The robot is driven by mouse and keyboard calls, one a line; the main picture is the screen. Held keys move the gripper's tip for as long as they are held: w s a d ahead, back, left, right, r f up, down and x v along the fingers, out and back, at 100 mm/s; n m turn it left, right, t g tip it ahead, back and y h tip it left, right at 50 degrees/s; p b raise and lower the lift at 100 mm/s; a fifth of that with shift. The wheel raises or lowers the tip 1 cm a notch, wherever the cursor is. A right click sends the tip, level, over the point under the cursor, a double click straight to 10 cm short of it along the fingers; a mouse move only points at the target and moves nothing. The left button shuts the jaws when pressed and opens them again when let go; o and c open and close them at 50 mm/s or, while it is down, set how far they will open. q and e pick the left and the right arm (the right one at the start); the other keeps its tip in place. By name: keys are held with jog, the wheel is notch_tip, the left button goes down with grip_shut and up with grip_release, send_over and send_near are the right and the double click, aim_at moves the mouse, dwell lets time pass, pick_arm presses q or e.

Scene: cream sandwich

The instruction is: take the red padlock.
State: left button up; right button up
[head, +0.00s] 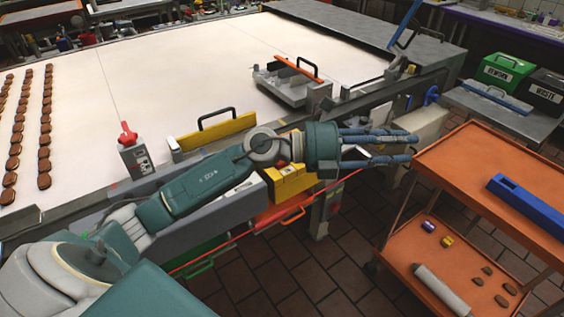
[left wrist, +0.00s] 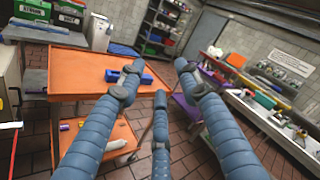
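I cannot make out a red padlock for certain in either view. A red, handle-shaped piece (head: 127,134) sits on top of a grey switch box (head: 136,158) at the near edge of the conveyor; I cannot tell whether it includes a padlock. My left gripper (head: 404,149) is stretched to the right past the conveyor's near edge, well away from that box. Its blue-grey fingers are spread and empty, as the left wrist view also shows (left wrist: 157,88). They point toward the orange cart (head: 470,165). My right gripper is not in view.
The cart's top holds a blue channel-shaped piece (head: 527,207); its lower shelf holds a pale cylinder (head: 441,288) and several small pieces. A yellow handled guard (head: 217,131) stands on the conveyor's near edge. Green (head: 502,69) and black bins stand at right. Tiled floor (head: 310,270) is open between.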

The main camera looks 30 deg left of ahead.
pick_arm(q)
jog(key=a+f+m+g+y, duration=0.2)
jog(key=a+f+m+y, duration=0.15)
jog(key=a, duration=0.35)
jog(key=a+f+m+g+y, duration=0.2)
jog(key=a+f+y, duration=0.3)
jog(key=a, duration=0.3)
jog(key=s+a+n+g+y, duration=0.2)
jog(key=a+y, duration=0.4)
jog(key=a, duration=1.1)
jog(key=shift+m+h, duration=0.25)
jog(key=x, duration=0.1)
jog(key=p+x, duration=0.1)
jog(key=x, duration=0.3)
jog(key=shift+w+d+r, duration=0.1)
jog(key=shift+d+r, duration=0.05)
jog(key=shift+d, duration=0.1)
jog(key=p+x, duration=0.1)
jog(key=x, duration=0.2)
jog(key=p+x, duration=0.1)
jog(key=shift+w+d+f+p, duration=0.2)
jog(key=shift+d+f+p, duration=0.1)
jog(key=shift+d+p, duration=0.1)
jog(key=shift+w+f, duration=0.1)
jog(key=shift+f, duration=0.2)
grip_shut()
